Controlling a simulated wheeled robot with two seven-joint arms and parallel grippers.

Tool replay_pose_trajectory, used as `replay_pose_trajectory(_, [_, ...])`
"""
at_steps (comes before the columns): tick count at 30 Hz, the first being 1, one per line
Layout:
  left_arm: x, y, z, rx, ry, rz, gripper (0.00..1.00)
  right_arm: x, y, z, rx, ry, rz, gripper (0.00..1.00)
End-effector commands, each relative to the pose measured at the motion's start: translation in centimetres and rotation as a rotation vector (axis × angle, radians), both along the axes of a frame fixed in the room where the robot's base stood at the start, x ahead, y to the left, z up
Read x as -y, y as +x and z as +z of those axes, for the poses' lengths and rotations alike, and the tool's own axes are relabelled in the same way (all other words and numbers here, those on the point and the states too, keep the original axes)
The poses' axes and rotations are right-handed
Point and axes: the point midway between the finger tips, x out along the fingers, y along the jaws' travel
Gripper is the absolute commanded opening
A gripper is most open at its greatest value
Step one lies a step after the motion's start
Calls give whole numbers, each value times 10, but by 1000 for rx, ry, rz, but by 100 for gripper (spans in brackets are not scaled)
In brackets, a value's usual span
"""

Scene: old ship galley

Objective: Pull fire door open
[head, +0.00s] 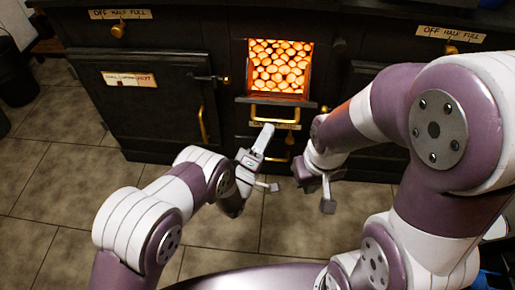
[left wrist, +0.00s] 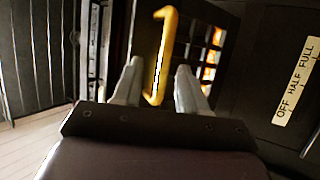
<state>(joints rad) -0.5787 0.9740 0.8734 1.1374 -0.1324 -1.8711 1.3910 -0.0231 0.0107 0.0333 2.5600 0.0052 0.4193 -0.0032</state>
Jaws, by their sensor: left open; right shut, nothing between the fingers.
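The black stove's fire opening (head: 280,68) glows with stacked round log ends. At its lower edge is the dark fire door (head: 240,99) with a brass bar handle (head: 275,111); how far it is tilted is hard to tell. My left gripper (head: 266,163) is open, just below and in front of the handle. In the left wrist view, the brass handle (left wrist: 162,50) shows between the open fingers of my left gripper (left wrist: 160,70); contact cannot be told. My right gripper (head: 328,204) is shut and empty, to the right and lower, away from the handle.
A larger stove door (head: 150,95) with a latch and upright brass handle is to the left. Labelled knobs (head: 118,31) line the stove's upper front. A dark bin (head: 14,75) stands far left. Tiled floor (head: 60,190) is clear at lower left.

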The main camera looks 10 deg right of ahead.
Motion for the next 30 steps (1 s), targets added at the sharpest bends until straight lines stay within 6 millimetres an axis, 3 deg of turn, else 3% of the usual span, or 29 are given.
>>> replay_pose_trajectory(5, [-27,-31,-19,-6,5,1,42,0,0,13,0,0,0,0])
replay_pose_trajectory(9, [-38,-42,-29,-3,4,1,42,0,0,13,0,0,0,0])
replay_pose_trajectory(30, [-41,-47,-36,9,42,19,42,0,0,13,0,0,0,0])
